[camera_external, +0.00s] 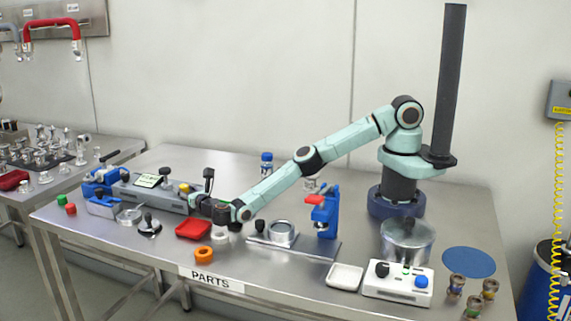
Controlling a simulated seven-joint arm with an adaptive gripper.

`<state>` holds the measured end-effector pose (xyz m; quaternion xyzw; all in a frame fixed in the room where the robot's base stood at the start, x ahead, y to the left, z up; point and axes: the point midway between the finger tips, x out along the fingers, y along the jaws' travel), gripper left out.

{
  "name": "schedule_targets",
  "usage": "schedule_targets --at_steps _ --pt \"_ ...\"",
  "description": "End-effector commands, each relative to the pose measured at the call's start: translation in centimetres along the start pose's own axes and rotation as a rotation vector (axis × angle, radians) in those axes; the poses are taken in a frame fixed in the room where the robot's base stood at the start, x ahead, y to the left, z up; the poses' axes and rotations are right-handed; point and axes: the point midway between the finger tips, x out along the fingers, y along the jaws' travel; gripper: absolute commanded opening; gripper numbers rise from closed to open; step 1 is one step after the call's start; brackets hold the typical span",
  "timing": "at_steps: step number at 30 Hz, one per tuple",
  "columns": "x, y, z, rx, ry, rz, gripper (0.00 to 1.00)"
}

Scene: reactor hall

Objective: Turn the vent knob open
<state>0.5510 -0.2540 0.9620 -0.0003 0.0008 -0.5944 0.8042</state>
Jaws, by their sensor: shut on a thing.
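My gripper (197,202) is at the right end of a long grey bench unit (153,195), reaching in from the right, low over the table. It is shut on a small part there that seems to be the vent knob. The knob is mostly hidden by the fingers, so its turn angle cannot be told. A yellow knob or button (184,187) shows on top of the unit just left of my gripper. A label plate (149,181) and a black knob (164,171) are also on the unit.
A red tray (193,229), a white cup (221,237) and an orange ring (204,253) lie close below my gripper. A blue press (327,215) with a red handle stands to the right. A control box (398,284) and white tray (344,277) are at the front right.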

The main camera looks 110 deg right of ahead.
Motion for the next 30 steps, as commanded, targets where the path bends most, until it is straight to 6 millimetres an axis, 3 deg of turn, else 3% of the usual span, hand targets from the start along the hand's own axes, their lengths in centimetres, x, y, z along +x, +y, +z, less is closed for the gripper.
schedule_targets --at_steps 8,9,11,23,30 --pt "0.2 -0.1 0.2 0.004 -0.003 -0.004 0.00" --pt "0.2 -0.1 0.2 0.004 -0.003 -0.004 0.43" --pt "0.2 -0.1 0.2 0.004 -0.003 -0.003 0.58" --pt "0.1 0.0 0.8 0.004 -0.003 0.001 0.58" --pt "0.2 0.0 5.2 0.006 -0.004 0.001 0.58"
